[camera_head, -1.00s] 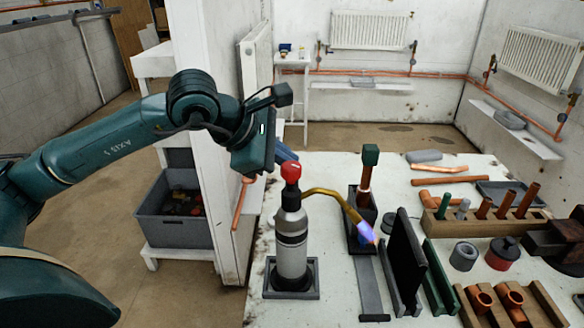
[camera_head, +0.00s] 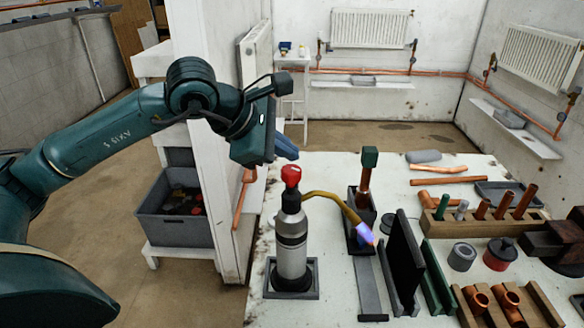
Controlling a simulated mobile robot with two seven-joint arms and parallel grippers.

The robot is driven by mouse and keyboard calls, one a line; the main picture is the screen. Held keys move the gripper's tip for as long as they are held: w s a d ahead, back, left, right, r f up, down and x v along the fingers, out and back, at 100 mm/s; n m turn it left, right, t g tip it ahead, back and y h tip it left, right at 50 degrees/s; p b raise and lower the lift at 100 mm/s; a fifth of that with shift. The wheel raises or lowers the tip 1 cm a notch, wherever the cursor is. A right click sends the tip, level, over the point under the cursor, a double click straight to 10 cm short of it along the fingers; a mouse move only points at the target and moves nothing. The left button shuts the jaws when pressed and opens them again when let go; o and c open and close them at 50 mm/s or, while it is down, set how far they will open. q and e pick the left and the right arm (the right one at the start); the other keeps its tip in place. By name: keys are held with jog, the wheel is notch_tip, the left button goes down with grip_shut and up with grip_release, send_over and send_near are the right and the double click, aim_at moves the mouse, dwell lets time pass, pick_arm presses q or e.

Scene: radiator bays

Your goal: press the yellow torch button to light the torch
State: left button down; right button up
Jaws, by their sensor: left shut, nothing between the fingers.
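The torch (camera_head: 292,240) stands upright in a dark square base on the white table. It has a grey cylinder, a red top (camera_head: 291,175) and a curved brass nozzle (camera_head: 335,200). A blue-violet flame (camera_head: 364,233) shows at the nozzle's tip. No yellow button can be made out; the top part looks red. My left gripper (camera_head: 288,149) is above and behind the torch top, apart from it in the picture, with its blue fingers shut and empty. My right gripper is not in view.
A copper pipe with a green block (camera_head: 370,157) stands in a dark holder near the flame. Dark upright plates (camera_head: 404,262) and a wooden rack of pipe pieces (camera_head: 475,228) fill the table's right side. A white wall end (camera_head: 205,120) stands left of the table.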

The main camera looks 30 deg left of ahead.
pick_arm(q)
notch_tip(320, 180, up, 4)
jog(key=shift+r+p, duration=0.25)
jog(key=shift+p, duration=0.95)
jog(key=shift+f, duration=0.1)
